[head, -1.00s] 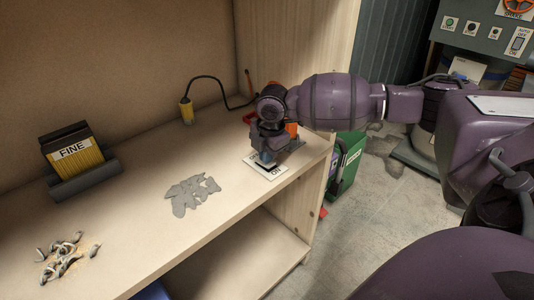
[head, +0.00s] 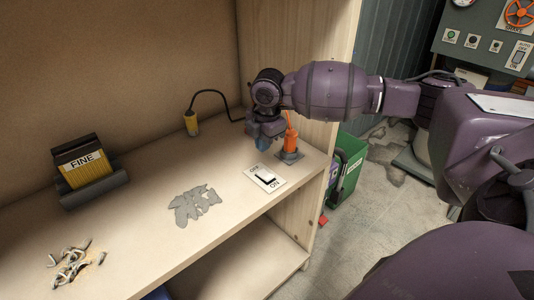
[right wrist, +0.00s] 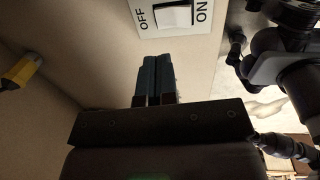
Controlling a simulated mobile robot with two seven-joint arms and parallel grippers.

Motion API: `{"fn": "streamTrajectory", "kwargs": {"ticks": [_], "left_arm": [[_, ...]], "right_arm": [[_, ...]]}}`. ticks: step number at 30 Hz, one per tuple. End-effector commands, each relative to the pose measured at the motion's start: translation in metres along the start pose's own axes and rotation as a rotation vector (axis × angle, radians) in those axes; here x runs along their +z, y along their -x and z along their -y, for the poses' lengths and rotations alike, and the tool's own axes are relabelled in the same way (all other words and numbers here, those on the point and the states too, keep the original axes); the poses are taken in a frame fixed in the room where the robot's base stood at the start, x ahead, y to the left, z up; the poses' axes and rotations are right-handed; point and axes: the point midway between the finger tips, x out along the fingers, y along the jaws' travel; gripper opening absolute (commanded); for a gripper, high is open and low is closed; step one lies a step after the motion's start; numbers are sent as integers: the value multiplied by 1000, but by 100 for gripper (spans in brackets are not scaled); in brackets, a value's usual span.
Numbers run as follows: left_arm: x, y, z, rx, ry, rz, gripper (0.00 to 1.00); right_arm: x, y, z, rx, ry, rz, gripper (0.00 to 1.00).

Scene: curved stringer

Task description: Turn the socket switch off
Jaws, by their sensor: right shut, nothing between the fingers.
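The socket switch (head: 265,178) is a white plate with OFF and ON labels, lying on the wooden shelf near its front right edge. It also shows at the top of the right wrist view (right wrist: 173,17), with a pale rocker between the labels. In the head view the OFF label is at the back and ON at the front. My right gripper (head: 263,143) is shut and empty, above the shelf behind the plate and apart from it. Its blue fingers (right wrist: 153,78) are together in the right wrist view. My left gripper is not in view.
An orange-handled tool in a dark holder (head: 290,145) stands close to the right of my gripper. A yellow plug with a black cord (head: 191,123) is at the back. Grey flakes (head: 194,205), a FINE box (head: 84,166) and curled scraps (head: 72,265) lie to the left.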

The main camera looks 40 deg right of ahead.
Motion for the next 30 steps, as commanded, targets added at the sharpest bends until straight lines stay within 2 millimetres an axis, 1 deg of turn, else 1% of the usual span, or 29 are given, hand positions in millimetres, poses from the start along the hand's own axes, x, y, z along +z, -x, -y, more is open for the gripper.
{"fn": "streamTrajectory", "kwargs": {"ticks": [1, 3, 6, 10, 15, 30], "left_arm": [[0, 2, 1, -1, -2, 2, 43], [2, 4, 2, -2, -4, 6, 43], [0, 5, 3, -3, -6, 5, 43], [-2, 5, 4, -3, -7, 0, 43], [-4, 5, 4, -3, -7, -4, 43], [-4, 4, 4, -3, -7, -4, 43]], "right_arm": [[0, 13, -3, 5, 0, 1, 0], [0, 24, -6, 5, 0, 0, 0], [0, 37, -10, 4, -1, 0, 0], [0, 48, -12, 1, -1, 0, 0], [0, 54, -14, 1, -1, 0, 0], [0, 54, -13, 0, -1, 0, 0]]}}
